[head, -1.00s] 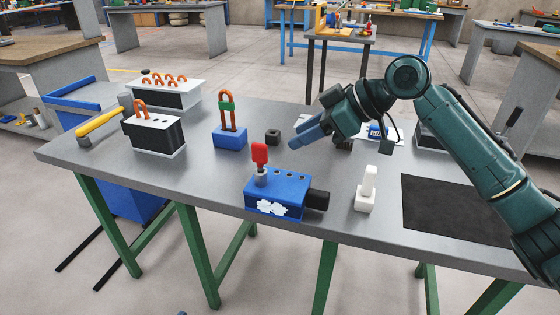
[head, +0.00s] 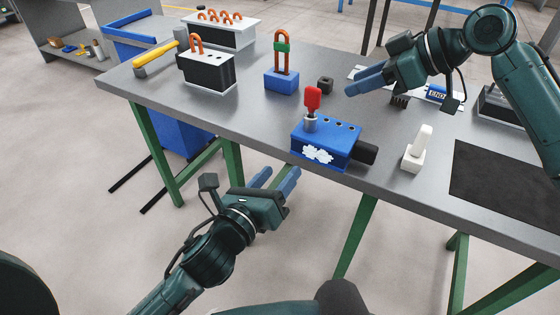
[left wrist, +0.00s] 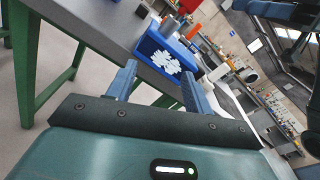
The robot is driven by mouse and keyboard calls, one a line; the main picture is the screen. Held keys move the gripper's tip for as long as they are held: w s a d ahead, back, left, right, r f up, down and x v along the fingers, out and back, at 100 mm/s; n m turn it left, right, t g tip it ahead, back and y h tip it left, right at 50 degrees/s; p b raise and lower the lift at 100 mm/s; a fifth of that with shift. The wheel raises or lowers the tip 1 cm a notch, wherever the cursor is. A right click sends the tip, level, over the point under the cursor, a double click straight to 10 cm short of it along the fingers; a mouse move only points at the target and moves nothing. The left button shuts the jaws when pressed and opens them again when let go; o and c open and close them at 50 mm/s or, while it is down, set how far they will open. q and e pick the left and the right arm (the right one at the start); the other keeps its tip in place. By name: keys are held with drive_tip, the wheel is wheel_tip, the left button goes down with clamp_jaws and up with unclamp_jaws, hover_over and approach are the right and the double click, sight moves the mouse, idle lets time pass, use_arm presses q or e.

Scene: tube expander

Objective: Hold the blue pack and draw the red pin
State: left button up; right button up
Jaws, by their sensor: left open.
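The blue pack (head: 325,150) sits near the table's front edge, with white marks on its front and a black block at its right end. The red pin (head: 313,98) stands upright in a grey collar on its top left. My left gripper (head: 277,182) is open and empty, in front of and below the pack, apart from it. The left wrist view shows the pack (left wrist: 162,50) just beyond its spread fingers (left wrist: 157,78). My right gripper (head: 366,83) is above the table, behind and right of the pin, touching neither; its finger gap is unclear.
A white upright piece (head: 416,152) stands right of the pack, with a dark mat (head: 505,180) beyond it. A blue block with an orange shackle (head: 282,80) and a small black cube (head: 325,85) stand behind. The table edge (head: 235,140) lies near my left gripper.

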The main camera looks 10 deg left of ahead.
sight(308, 128)
use_arm(q)
drive_tip(key=w+d+m, duration=0.1)
drive_tip(key=w, duration=0.3)
drive_tip(key=w+d+r+m, duration=0.1)
drive_tip(key=w+d+m, duration=0.1)
drive_tip(key=w, duration=0.3)
drive_tip(key=w+d+r+m, duration=0.1)
drive_tip(key=w+m, duration=0.1)
drive_tip(key=w, duration=0.3)
drive_tip(key=shift+w+d+t, duration=0.25)
drive_tip(key=shift+t, duration=0.15)
drive_tip(key=shift+c, duration=0.3)
drive_tip(key=c, duration=0.8)
drive_tip(key=shift+o, duration=0.8)
drive_tip(key=c, duration=0.4)
drive_tip(key=shift+o, duration=0.2)
clamp_jaws()
